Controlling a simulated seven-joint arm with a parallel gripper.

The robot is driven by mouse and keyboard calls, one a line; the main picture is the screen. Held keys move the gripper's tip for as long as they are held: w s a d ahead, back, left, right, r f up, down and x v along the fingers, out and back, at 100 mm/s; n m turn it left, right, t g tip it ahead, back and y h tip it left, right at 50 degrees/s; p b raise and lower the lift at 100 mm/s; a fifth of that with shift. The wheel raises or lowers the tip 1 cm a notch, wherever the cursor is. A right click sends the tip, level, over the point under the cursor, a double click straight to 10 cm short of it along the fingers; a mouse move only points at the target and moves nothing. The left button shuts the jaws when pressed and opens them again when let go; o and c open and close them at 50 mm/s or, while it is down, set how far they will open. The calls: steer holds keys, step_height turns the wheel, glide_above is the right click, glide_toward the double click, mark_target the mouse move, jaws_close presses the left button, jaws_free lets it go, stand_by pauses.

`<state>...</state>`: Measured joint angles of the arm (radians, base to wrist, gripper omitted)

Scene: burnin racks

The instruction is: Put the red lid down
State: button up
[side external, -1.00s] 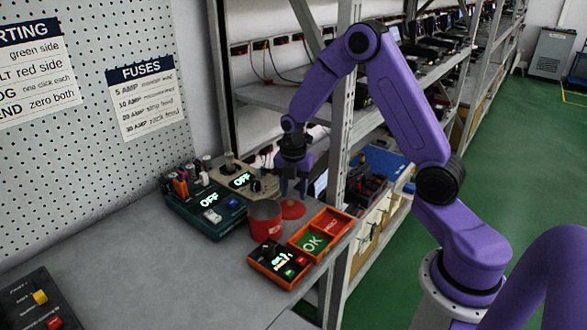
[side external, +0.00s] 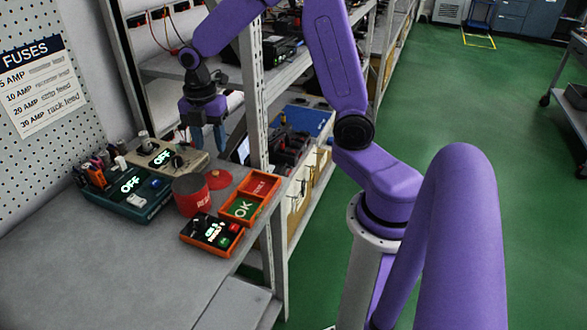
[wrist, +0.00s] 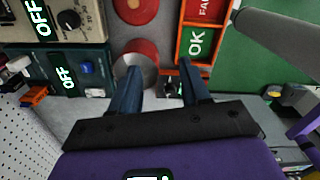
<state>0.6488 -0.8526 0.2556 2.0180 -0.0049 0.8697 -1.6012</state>
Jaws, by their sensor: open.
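The red lid (side external: 219,179) lies flat on the grey bench, behind and to the right of the red can (side external: 190,196), apart from it. In the wrist view the lid (wrist: 135,9) is at the top edge, with the can (wrist: 138,52) below it. My gripper (side external: 208,146) is open and empty, above the bench and clear of the lid. In the wrist view my two fingers (wrist: 158,78) are spread, with nothing between them.
An orange tray with OK (side external: 243,208) and FAULT sections stands right of the can. An orange-edged button box (side external: 212,233) is in front. A teal OFF device (side external: 125,194) and a beige one (side external: 167,158) stand left. The bench front (side external: 90,270) is clear.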

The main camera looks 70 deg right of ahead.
steer(key=s+a+r+m, duration=0.1)
steer(key=s+a+m, duration=0.2)
steer(key=s, duration=1)
steer(key=s+a+r+m, duration=0.1)
steer(key=s+a+m, duration=0.3)
steer(key=s, duration=0.8)
steer(key=shift+s+r+m, duration=0.4)
steer(key=shift+m, duration=0.2)
